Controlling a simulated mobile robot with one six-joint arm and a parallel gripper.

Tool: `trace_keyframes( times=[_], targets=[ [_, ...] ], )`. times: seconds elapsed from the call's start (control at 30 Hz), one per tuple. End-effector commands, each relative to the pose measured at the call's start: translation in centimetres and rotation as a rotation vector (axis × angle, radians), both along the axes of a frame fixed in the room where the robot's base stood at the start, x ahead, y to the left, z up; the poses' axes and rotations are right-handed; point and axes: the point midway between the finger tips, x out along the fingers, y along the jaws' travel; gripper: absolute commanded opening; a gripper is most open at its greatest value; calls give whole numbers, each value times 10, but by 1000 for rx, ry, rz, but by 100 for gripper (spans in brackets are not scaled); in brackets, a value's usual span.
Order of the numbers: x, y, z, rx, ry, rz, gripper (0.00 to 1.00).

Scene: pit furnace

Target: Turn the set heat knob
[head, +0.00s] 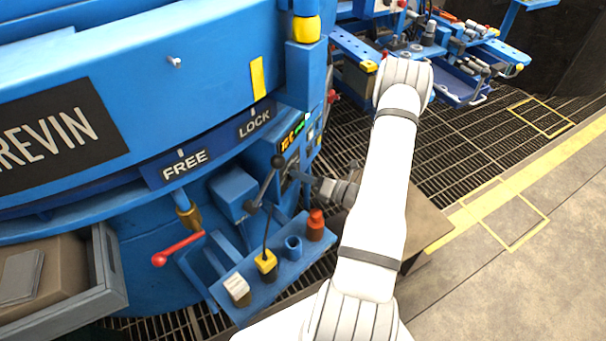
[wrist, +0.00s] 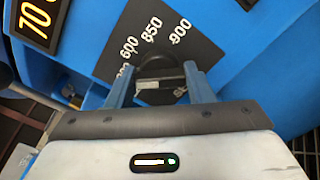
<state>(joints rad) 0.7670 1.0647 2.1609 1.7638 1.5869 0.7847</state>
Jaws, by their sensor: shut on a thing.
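The set heat knob (wrist: 158,69) is dark and rounded, and it sits on a dark dial plate (wrist: 128,40) marked 600, 850 and 900 in the wrist view. My gripper (wrist: 160,82) is shut on the knob, with one blue-grey finger on each side of it. The lower part of the dial lettering is hidden by the fingers. In the head view my gripper (head: 297,176) reaches left to the blue furnace's side panel, below a lit display (head: 292,134). The knob is too small and covered to make out there.
A black-balled lever (head: 277,161) stands just left of my gripper. A small blue shelf (head: 262,290) below holds a yellow-based stick, a red-topped piece and a cup. A red-handled lever (head: 180,248) is further left. A tool bench (head: 460,70) stands behind my arm. Floor at right is open.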

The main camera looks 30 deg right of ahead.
Motion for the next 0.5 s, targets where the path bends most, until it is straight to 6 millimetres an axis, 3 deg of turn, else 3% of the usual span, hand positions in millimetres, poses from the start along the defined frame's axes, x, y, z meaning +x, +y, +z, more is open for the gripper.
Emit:
trace_keyframes(
  times=[0.4, 0.43, 0.5],
  targets=[
    [0, 0, -1, 6, 5, -1, 24],
    [0, 0, -1, 6, 6, 0, 50],
    [0, 0, -1, 5, 5, -1, 55]
  ],
)
